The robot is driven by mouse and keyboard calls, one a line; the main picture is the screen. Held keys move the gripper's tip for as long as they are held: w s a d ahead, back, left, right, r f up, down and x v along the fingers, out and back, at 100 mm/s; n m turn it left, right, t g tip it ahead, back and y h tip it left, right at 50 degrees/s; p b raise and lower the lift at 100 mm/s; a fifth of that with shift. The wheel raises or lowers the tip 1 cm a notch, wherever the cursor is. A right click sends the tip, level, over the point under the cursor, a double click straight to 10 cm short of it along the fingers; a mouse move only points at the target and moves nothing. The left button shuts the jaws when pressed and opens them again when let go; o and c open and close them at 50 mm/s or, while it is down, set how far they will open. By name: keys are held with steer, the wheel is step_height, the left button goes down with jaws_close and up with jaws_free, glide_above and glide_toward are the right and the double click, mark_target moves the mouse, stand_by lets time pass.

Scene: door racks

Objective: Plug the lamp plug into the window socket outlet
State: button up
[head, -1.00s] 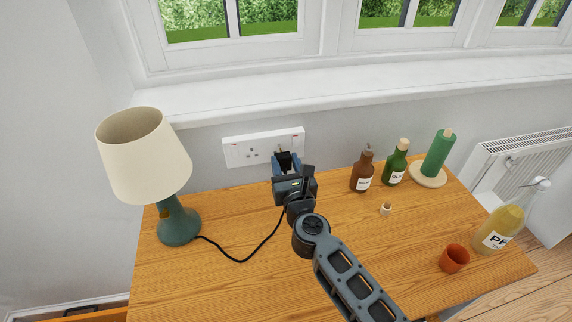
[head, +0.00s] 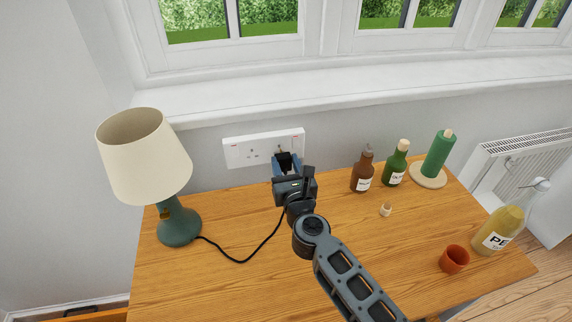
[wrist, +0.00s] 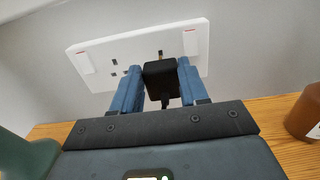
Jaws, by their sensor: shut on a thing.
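The white double wall socket (head: 250,150) is on the wall under the window sill, and it fills the upper part of the wrist view (wrist: 112,56). The black lamp plug (wrist: 160,80) is between the blue fingers of my gripper (wrist: 160,88), which are shut on it. My gripper (head: 287,160) is at the right half of the socket. The plug covers part of the right outlet's holes; I cannot tell whether its pins are inside. The lamp (head: 150,165), with a cream shade and green base, stands at left, its black cord (head: 243,260) running toward my gripper.
A cork (head: 386,210), orange cup (head: 454,258) and yellow bottle (head: 497,232) are further forward.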

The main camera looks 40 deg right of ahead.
mark_target(284, 161)
steer(key=shift+x, duration=1.65)
steer(key=o, duration=1.2)
steer(key=shift+o, duration=0.2)
steer(key=v, duration=0.7)
steer(key=shift+s+b, duration=0.35)
steer(key=shift+a, duration=0.15)
